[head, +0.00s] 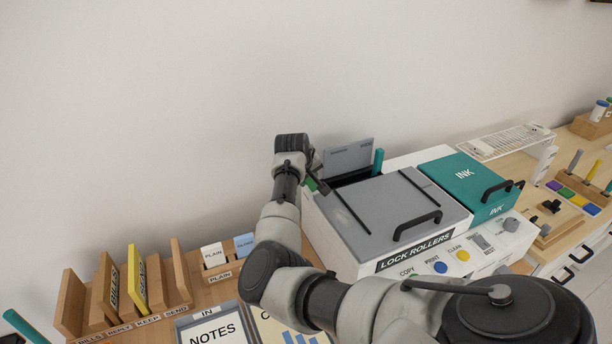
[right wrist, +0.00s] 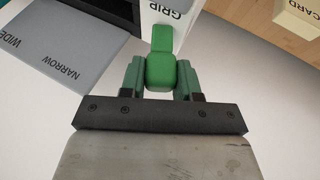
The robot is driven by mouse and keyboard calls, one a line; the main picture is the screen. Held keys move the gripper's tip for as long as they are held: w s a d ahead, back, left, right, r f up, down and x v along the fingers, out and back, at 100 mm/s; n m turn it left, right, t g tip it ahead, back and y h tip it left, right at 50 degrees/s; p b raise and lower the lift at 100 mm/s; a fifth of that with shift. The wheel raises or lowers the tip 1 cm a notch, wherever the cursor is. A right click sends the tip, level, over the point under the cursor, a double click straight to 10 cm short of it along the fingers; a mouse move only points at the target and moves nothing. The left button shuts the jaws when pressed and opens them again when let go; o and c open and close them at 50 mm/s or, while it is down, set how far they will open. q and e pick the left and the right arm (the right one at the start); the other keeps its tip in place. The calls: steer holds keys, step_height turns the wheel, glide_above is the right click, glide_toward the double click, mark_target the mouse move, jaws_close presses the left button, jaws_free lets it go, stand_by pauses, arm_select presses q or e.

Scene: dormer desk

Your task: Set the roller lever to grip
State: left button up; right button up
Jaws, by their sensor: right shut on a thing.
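The roller lever (right wrist: 161,38) is a green handle at the side of the white printer housing (right wrist: 190,18). In the right wrist view its tip lies beside the word GRIP on the housing. My right gripper (right wrist: 160,78) is shut on the lever, with one finger on each side of it. In the head view my right gripper (head: 317,178) is at the left rear of the printer, and the lever is mostly hidden there. My left gripper is not in view.
A grey panel marked NARROW and WIDE (right wrist: 55,62) is beside the lever. Wooden file slots (head: 150,285) and a NOTES tray (head: 190,322) are at lower left.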

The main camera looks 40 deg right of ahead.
steer(key=shift+r, duration=0.15)
steer(key=y+p, duration=0.1)
steer(key=p, duration=0.1)
steer(key=d+y+p, duration=0.1)
steer(key=p, duration=0.1)
steer(key=d+t+y+p, duration=0.1)
steer(key=p, duration=0.2)
steer(key=shift+s+r+m+y, duration=0.3)
steer(key=shift+s+r+m, duration=0.1)
steer(key=shift+d+f+y, duration=0.25)
steer(key=shift+y, duration=0.25)
steer(key=o, duration=0.9)
steer(key=b+v, duration=0.1)
steer(key=v, duration=0.9)
steer(key=shift+s+r, duration=0.3)
steer(key=shift+r, duration=0.05)
